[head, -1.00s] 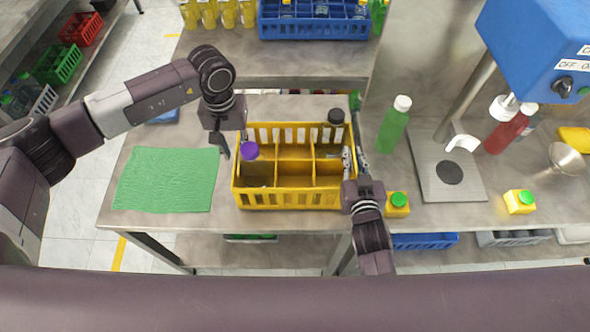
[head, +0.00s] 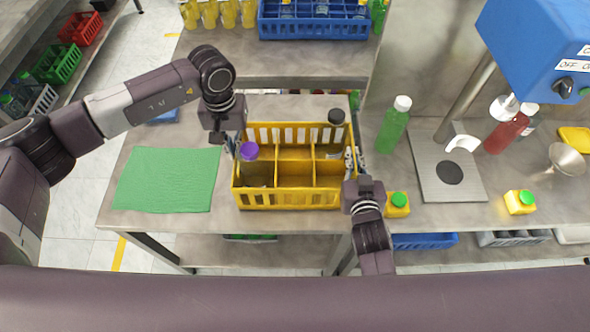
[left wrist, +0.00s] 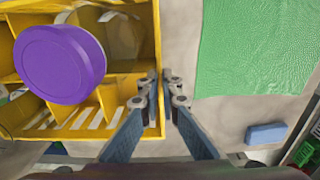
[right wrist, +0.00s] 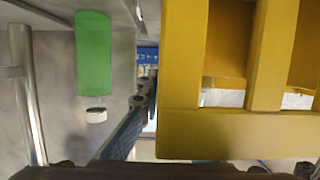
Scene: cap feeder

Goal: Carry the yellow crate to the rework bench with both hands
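The yellow crate (head: 290,201) stands level on the metal table, divided into several compartments. A purple-capped item (head: 249,151) sits in its left part and a black-capped one (head: 336,116) at its back right. My left gripper (head: 233,146) is at the crate's left wall; in the left wrist view its fingers (left wrist: 160,92) are closed on that wall, one inside and one outside. My right gripper (head: 355,160) is at the right wall with fingers close on both sides; the right wrist view shows the outer finger, the other hidden behind the crate (right wrist: 220,135). I cannot tell which surface is the rework bench.
A green cloth (head: 167,180) lies left of the crate. A green bottle (head: 392,128), a small yellow bottle (head: 397,205) and a metal plate with a stand (head: 447,190) are to its right. A blue crate (head: 313,28) stands on the surface behind.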

